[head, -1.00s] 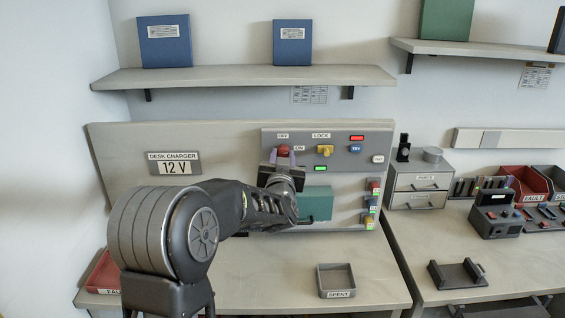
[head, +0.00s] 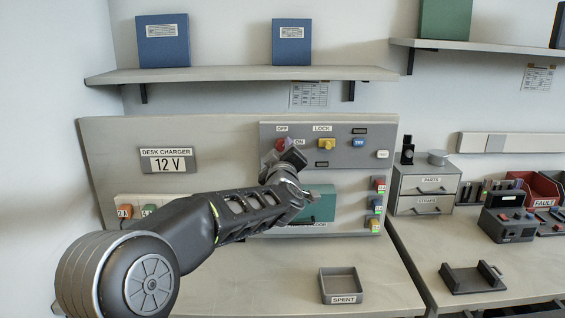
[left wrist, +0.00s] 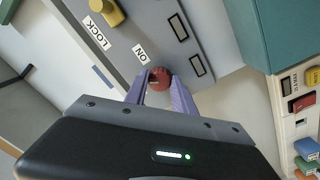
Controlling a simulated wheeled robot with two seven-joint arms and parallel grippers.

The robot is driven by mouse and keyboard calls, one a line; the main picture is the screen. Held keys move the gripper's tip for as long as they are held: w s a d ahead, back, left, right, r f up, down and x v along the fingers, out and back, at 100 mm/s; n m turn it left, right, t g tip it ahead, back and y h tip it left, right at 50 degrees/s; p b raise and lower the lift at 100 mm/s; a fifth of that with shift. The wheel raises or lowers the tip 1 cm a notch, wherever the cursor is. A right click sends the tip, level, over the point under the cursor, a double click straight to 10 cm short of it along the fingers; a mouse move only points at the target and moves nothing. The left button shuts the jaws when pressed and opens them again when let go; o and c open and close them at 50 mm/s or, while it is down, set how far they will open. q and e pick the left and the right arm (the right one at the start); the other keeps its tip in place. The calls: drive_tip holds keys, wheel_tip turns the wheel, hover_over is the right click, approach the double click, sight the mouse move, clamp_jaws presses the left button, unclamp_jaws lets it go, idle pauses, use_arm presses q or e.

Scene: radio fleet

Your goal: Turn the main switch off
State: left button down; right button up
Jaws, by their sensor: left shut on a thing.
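The main switch is a red knob (head: 281,145) on the grey panel (head: 350,190) of the desk charger, below the OFF label and beside the ON label. It also shows in the left wrist view (left wrist: 159,78). My left gripper (head: 287,152) is shut on this knob, with one purple finger on each side in the left wrist view (left wrist: 160,87). The hand is tilted and hides part of the knob in the head view. The OFF label is not visible in the left wrist view. My right gripper is in neither view.
Right of the red knob sit a yellow LOCK knob (head: 326,144) and a blue button (head: 358,143). Two indicator windows, upper (head: 360,130) and lower (head: 322,164), are dark. A teal cover (head: 320,204) lies below. A SPENT tray (head: 341,284) stands on the desk.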

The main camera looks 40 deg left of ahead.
use_arm(q)
drive_tip(key=n+b, duration=0.2)
drive_tip(key=n, duration=0.1)
drive_tip(key=shift+f+n+b, duration=0.15)
drive_tip(key=shift+n+b, duration=0.2)
drive_tip(key=shift+n, duration=0.05)
drive_tip(key=shift+n+b, duration=0.75)
drive_tip(key=shift+n, duration=0.55)
drive_tip(key=shift+r, duration=0.2)
drive_tip(key=c, duration=1)
unclamp_jaws()
drive_tip(key=shift+c, duration=0.2)
drive_tip(key=shift+d, duration=0.1)
drive_tip(key=v, duration=0.7)
drive_tip(key=shift+s+d, duration=0.25)
